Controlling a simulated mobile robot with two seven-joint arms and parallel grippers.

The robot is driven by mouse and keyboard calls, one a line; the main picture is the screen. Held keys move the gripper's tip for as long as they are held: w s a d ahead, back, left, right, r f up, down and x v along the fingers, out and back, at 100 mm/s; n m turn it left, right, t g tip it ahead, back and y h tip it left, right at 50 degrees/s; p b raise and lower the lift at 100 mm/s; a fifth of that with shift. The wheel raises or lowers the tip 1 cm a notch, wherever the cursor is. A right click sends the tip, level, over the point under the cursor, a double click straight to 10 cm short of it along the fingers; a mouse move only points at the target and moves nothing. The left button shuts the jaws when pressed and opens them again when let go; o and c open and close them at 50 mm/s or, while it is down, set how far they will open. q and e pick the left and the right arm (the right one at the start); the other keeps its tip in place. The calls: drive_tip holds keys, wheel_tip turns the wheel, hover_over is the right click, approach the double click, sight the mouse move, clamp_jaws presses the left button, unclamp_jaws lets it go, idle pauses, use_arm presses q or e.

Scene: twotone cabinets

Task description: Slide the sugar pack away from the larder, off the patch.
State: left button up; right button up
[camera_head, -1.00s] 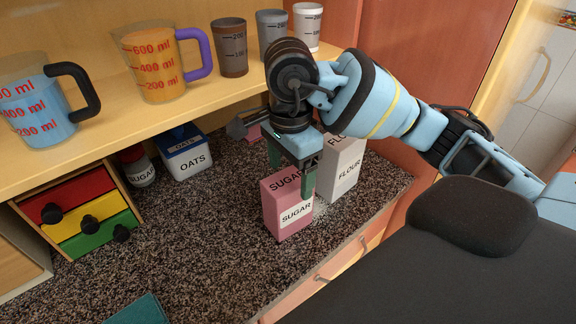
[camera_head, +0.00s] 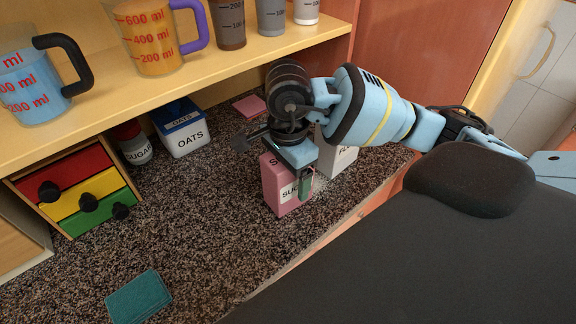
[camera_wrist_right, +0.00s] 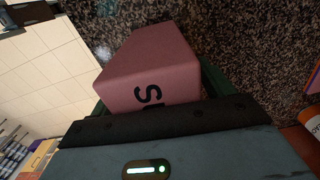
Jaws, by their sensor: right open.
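The pink sugar pack (camera_head: 274,185) stands upright on the speckled counter, left of the white flour pack (camera_head: 341,161). My right gripper (camera_head: 300,185) is low over the sugar pack, its dark green fingers open. In the right wrist view the sugar pack (camera_wrist_right: 150,70) lies between the fingers, one on each side; whether they touch it I cannot tell. A pale, whitish patch (camera_head: 321,183) shows on the counter just right of the sugar pack; its extent is partly hidden. The tall red larder side (camera_head: 405,60) rises behind, at the right. My left gripper is out of view.
A wooden shelf (camera_head: 200,75) with measuring jugs and cups overhangs the back. Under it are an oats box (camera_head: 185,135), a sugar jar (camera_head: 135,148) and a pink pad (camera_head: 250,105). A small drawer unit (camera_head: 85,200) and teal cloth (camera_head: 138,297) are left. The counter's middle is clear.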

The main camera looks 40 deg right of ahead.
clamp_jaws()
idle(0.6)
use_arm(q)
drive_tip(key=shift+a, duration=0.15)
use_arm(e)
drive_tip(key=shift+a, duration=0.1)
